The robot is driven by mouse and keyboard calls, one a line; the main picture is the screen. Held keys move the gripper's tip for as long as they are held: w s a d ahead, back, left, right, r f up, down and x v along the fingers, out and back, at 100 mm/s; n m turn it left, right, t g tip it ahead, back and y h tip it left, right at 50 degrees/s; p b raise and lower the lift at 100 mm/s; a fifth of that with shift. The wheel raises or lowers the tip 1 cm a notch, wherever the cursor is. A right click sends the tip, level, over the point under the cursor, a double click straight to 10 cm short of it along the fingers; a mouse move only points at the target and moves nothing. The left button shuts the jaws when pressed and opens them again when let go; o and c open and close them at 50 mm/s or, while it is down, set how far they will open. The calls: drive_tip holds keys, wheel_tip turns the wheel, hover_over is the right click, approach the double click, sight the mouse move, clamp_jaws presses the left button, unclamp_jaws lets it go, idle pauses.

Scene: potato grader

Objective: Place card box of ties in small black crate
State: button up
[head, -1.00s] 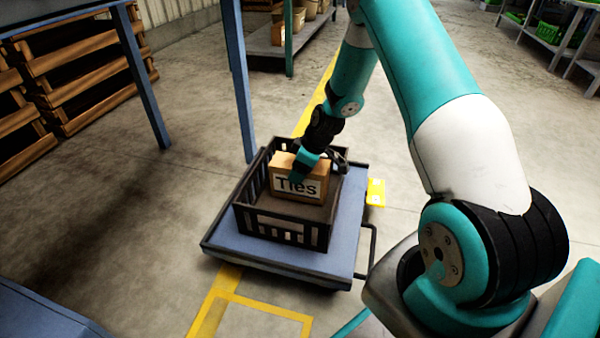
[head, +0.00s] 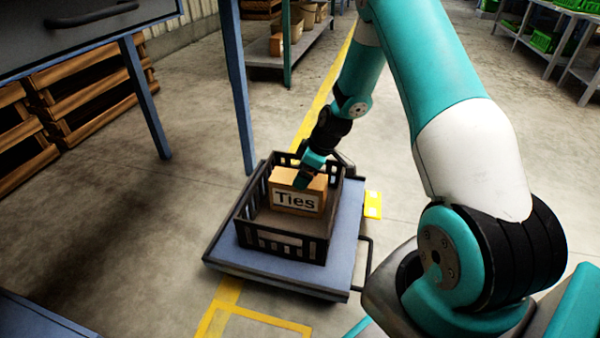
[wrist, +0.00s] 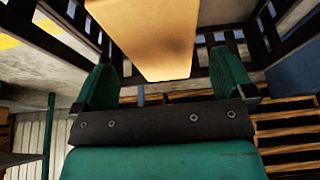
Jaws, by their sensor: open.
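The card box of ties (head: 297,200), brown with a white "Ties" label, is inside the small black crate (head: 281,245), toward its far side. The crate has slatted walls and stands on a low blue platform. My gripper (head: 312,180) is at the top of the box, at the far side of the crate. In the wrist view my gripper (wrist: 167,85) has its two teal fingers apart, with the box (wrist: 150,35) between and beyond them. A gap shows beside the box at each finger. The underside of the box is hidden in the head view.
The blue platform (head: 345,240) has a dark handle on its right. A blue table leg (head: 240,100) stands close behind the crate's left side. Wooden pallets (head: 90,100) are at the far left.

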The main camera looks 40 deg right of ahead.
drive_tip(key=p+v, duration=0.3)
drive_tip(key=v, duration=0.3)
drive_tip(key=shift+s+r, duration=0.1)
drive_tip(key=shift+r, duration=0.05)
drive_tip(key=shift+a+r, duration=0.1)
drive_tip(key=shift+r, duration=0.25)
drive_tip(key=s+a+r, duration=0.1)
drive_tip(key=a+r, duration=0.9)
drive_tip(key=s+a+r+g+y, duration=0.2)
drive_tip(key=s+a+r, duration=0.9)
drive_tip(key=s+a, duration=0.15)
drive_tip(key=s+a+r, duration=0.2)
drive_tip(key=s, duration=0.4)
drive_tip(key=s+a+r+g, duration=0.1)
drive_tip(key=s+a, duration=0.1)
drive_tip(key=s, duration=0.3)
drive_tip(key=shift+s+a+r+m+h, duration=0.3)
drive_tip(key=shift+s+r, duration=0.05)
drive_tip(key=shift+s, duration=0.05)
